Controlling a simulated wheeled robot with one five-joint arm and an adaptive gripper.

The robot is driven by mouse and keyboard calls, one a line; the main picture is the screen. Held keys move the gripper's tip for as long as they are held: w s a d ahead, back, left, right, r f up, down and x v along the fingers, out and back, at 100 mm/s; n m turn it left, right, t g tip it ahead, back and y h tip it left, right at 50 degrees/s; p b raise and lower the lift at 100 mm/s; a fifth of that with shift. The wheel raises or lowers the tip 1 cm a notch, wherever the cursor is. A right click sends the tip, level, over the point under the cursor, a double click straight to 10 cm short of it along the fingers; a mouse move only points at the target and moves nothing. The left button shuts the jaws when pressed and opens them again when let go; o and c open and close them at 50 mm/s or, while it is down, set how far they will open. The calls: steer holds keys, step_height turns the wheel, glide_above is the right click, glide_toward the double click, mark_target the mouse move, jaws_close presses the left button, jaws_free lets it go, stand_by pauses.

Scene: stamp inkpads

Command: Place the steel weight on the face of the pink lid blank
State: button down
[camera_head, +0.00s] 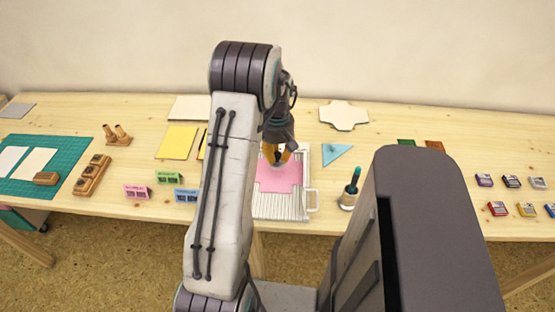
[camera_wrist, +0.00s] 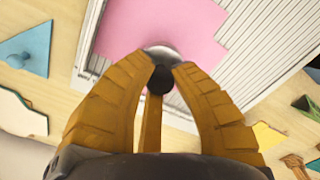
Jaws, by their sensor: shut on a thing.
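The pink lid blank (camera_head: 283,180) lies flat on a white ribbed tray (camera_head: 294,213); it also shows in the wrist view (camera_wrist: 165,24). My gripper (camera_head: 277,154) is over the far part of the pink blank. In the wrist view, my gripper's yellow fingers (camera_wrist: 160,68) are shut on the dark knob of the steel weight (camera_wrist: 158,50). The weight's silver round rim shows between the fingertips against the pink face. I cannot tell whether it touches the face or is just above it. Most of the weight is hidden by the fingers.
A blue triangle (camera_head: 337,153) and a cup with a teal-handled tool (camera_head: 349,193) stand right of the tray. Small coloured blocks (camera_head: 168,177) and a yellow sheet (camera_head: 177,142) are to the left. Several inkpads (camera_head: 497,208) sit far right. A white cut-out shape (camera_head: 344,115) lies behind.

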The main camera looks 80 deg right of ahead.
mark_target(278, 161)
step_height(278, 161, down, 2)
steer(key=shift+f+p, duration=0.25)
steer(key=shift+p, duration=0.4)
steer(key=shift+f, duration=0.15)
steer(key=shift+f, duration=0.1)
steer(key=shift+f, duration=0.15)
steer(key=c, duration=1.2)
jaws_free()
steer(key=shift+o, duration=0.2)
